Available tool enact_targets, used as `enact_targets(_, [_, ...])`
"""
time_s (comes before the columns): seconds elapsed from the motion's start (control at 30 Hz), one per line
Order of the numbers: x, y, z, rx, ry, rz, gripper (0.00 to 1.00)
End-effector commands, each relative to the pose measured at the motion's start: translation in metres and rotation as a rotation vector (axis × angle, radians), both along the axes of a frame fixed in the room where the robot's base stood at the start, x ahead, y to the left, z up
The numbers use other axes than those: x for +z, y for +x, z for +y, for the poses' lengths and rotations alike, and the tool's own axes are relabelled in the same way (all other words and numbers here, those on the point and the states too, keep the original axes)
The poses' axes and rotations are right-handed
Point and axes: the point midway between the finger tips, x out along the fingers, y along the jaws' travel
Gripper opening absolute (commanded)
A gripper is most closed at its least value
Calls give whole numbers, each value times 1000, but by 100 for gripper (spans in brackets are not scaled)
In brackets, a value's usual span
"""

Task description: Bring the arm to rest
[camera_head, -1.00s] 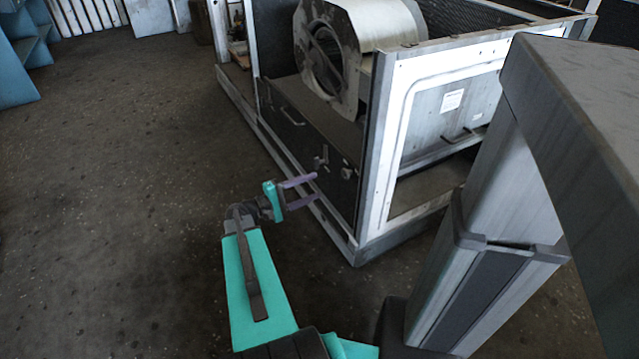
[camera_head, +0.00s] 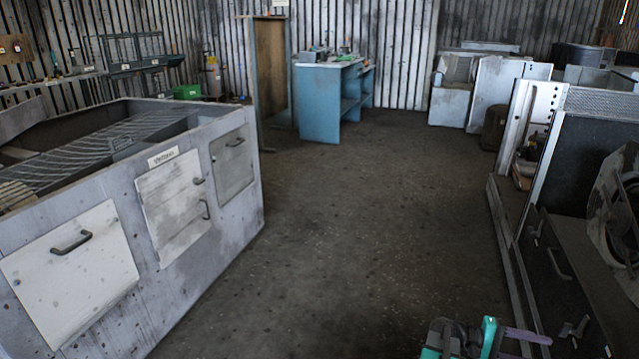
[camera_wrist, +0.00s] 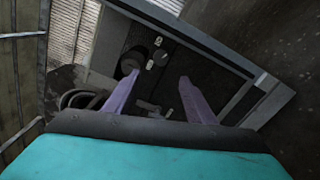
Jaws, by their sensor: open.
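My gripper (camera_head: 527,342) shows at the bottom right of the head view, with teal housing and purple fingers, cut off by the lower edge. In the wrist view my gripper (camera_wrist: 160,100) has its two purple fingers spread apart with nothing between them. Beyond the fingers is the dark side panel of the blower housing (camera_wrist: 190,65), with small knobs and latches. In the head view the blower housing (camera_head: 567,262) stands at the right edge, and my gripper is in front of its dark panel. The gap between fingers and panel cannot be judged exactly.
A long grey cabinet (camera_head: 235,208) with handled doors stands at the left. A blue workbench (camera_head: 319,105) and a brown board (camera_head: 270,70) stand at the back. Pale metal units (camera_head: 452,104) are at the back right. The floor (camera_head: 370,200) between is open.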

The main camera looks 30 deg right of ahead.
Motion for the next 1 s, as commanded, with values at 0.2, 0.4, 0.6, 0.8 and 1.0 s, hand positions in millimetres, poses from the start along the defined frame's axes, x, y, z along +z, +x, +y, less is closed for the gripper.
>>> enact_targets(0.2, [15,36,13,64,8,6,50])
enact_targets(0.4, [26,87,40,161,28,25,50])
enact_targets(0.6, [28,128,79,248,72,29,50])
enact_targets(0.8, [21,159,124,316,149,9,50])
enact_targets(1.0, [7,179,176,367,256,-19,50])
